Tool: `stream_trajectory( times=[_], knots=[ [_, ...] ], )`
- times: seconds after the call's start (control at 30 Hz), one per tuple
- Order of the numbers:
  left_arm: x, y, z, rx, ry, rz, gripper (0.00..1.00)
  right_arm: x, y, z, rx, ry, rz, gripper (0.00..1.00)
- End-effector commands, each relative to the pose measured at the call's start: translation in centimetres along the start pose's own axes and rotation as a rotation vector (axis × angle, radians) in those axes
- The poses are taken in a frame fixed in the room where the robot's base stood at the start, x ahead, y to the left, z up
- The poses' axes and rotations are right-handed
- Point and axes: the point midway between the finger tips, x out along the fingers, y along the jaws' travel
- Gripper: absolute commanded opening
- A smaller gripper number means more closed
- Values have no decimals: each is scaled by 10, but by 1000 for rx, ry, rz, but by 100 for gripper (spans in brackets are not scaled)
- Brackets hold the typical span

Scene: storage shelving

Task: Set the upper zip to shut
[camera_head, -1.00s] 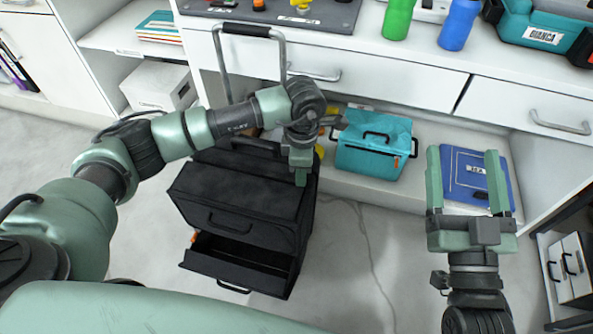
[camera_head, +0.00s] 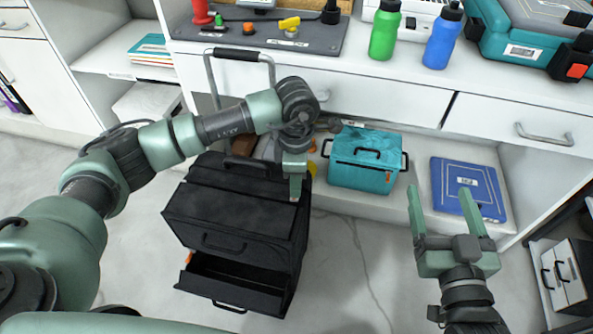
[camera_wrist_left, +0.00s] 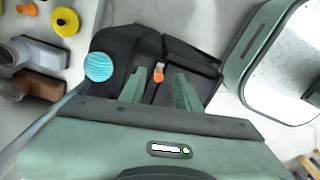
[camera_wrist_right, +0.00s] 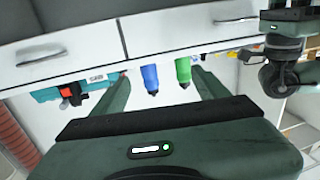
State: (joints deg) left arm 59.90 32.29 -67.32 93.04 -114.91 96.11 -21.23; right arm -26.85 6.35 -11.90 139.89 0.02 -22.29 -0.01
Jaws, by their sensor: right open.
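A black trolley bag (camera_head: 235,207) stands on the floor, with an upper compartment and a lower pocket (camera_head: 232,287) that hangs open at the front. An orange zip pull (camera_head: 188,257) shows at the lower pocket's left edge. My left gripper (camera_head: 296,188) is at the bag's right upper edge. In the left wrist view an orange zip pull (camera_wrist_left: 158,72) on the black bag lies between its parted fingers, which do not visibly touch it. How far the upper zip is open cannot be told. My right gripper (camera_head: 441,198) is open and empty, to the right, away from the bag.
A teal bag (camera_head: 367,162) and a blue folder (camera_head: 468,188) lie on the low shelf behind. A counter with drawers (camera_head: 385,101) runs above, holding a green bottle (camera_head: 384,32) and a blue bottle (camera_head: 442,38). The floor between bag and right gripper is clear.

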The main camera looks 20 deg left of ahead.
Motion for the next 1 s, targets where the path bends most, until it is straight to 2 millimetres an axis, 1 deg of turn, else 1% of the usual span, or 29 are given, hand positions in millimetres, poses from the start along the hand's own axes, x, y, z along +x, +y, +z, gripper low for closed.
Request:
stream_trajectory(
  times=[0.03, 0.1, 0.2, 0.3, 0.43, 1.0],
  knots=[
    [-10, 0, 0, 1, -1, 2, 33, -1, 1, 6, -1, -43, 3, 74],
    [-18, 0, 1, 0, -2, 1, 33, -3, 3, 17, -2, -95, 6, 74],
    [-26, 0, 1, 1, -1, 1, 33, -6, 4, 28, -3, -150, 10, 74],
    [-30, 0, 1, 1, -1, -1, 33, -8, 5, 34, -3, -178, 12, 74],
    [-30, 0, 1, 1, -1, -1, 33, -8, 6, 36, -3, -188, 12, 74],
    [-30, 0, 1, 1, -1, -1, 33, -8, 5, 35, -3, -185, 12, 74]
  ],
)
